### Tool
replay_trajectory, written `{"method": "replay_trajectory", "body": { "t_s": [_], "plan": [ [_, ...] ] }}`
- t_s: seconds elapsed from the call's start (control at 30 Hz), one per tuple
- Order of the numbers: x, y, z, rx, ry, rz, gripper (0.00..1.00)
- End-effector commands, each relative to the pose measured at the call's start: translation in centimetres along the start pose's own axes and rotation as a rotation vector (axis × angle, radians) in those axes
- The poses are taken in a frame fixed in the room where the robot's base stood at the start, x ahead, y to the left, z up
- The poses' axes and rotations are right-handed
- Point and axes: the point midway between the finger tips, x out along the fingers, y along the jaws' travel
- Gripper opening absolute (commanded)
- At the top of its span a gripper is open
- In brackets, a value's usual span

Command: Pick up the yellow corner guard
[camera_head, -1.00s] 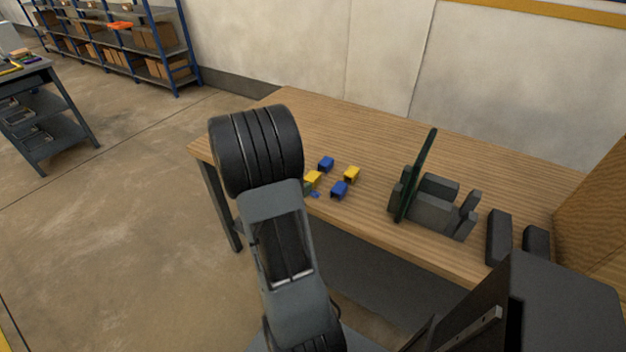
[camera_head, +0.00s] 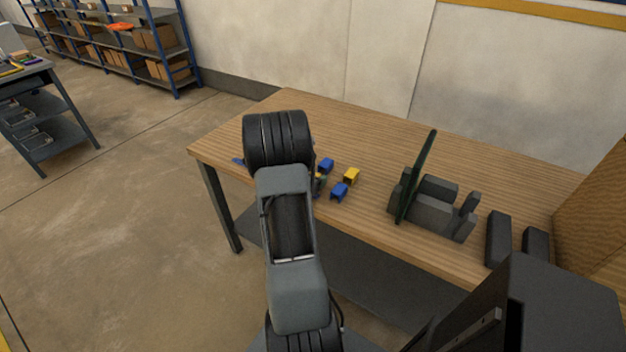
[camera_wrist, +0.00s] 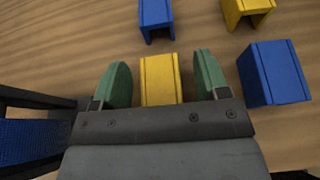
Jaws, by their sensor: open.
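In the wrist view, a yellow corner guard (camera_wrist: 160,80) lies on the wooden table between the two green fingertips of my gripper (camera_wrist: 161,84). The fingers are open, with a gap on each side of the guard. The gripper body hides its near end. A second yellow corner guard (camera_wrist: 245,10) lies at the upper right of the wrist view, clear of the fingers; it also shows in the head view (camera_head: 351,176). In the head view, my arm mostly hides the first guard and the gripper.
A blue corner guard (camera_wrist: 272,73) lies close to the right finger. Another blue one (camera_wrist: 155,14) lies beyond the fingers. A dark fixture with an upright green plate (camera_head: 418,175) stands to the right on the table (camera_head: 375,135). The table's far middle is bare.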

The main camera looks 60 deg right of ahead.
Motion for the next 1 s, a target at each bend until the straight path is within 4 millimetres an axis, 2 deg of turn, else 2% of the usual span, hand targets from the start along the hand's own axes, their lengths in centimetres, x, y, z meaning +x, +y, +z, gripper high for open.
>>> {"method": "replay_trajectory", "body": {
  "t_s": [0.2,0.73,1.0],
  "plan": [
    [0.05,0.00,-0.02,0.000,0.000,0.000,0.68],
    [0.02,-0.01,-0.01,0.000,0.000,0.000,0.17],
    [-0.01,0.00,0.09,0.001,0.000,0.000,0.15]
  ]
}}
